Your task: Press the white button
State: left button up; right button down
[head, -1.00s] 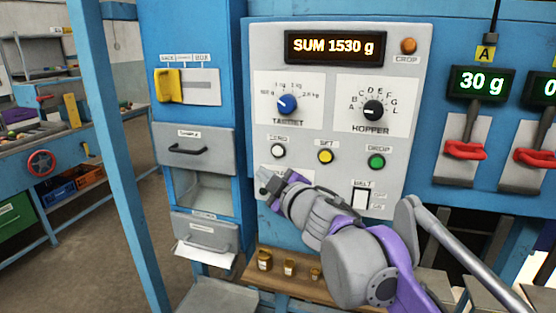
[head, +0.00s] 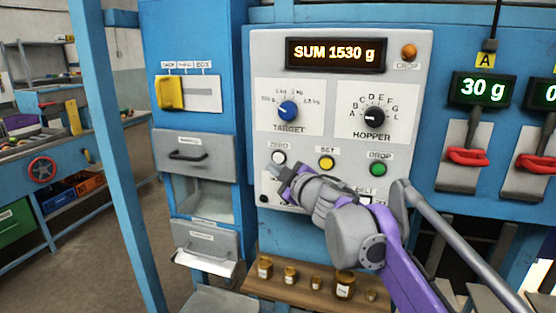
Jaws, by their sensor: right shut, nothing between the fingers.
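The white button (head: 278,157) is a round button in a dark ring under the ZERO label, at the lower left of the grey control panel (head: 262,110). My right gripper (head: 271,170) is shut and empty. The button's face is in clear view. My left gripper is not in view.
A yellow button (head: 327,162) and a green button (head: 378,169) sit to the right. Above are the blue TARGET knob (head: 288,111), the black HOPPER knob (head: 374,118) and a display (head: 336,54) reading SUM 1530 g. Several jars stand on a wooden shelf (head: 325,298) below.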

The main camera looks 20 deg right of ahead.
aim_at(273, 159)
jog(key=shift+w+d, duration=0.55)
jog(key=shift+w, duration=0.3)
dwell(1.5)
jog(key=shift+w+d, duration=0.25)
jog(key=shift+w, duration=0.1)
jog(key=shift+w+d+p, duration=0.25)
jog(key=shift+w+p, duration=0.05)
jog(key=shift+w, duration=0.05)
dwell(0.7)
jog(key=shift+s+a, duration=0.1)
jog(key=shift+s, duration=0.05)
jog(key=shift+s+a, duration=0.4)
jog(key=shift+s, duration=0.2)
jog(key=shift+s+a, duration=0.7)
jog(key=shift+s, duration=0.35)
jog(key=shift+s+a, duration=0.7)
jog(key=shift+s, duration=0.3)
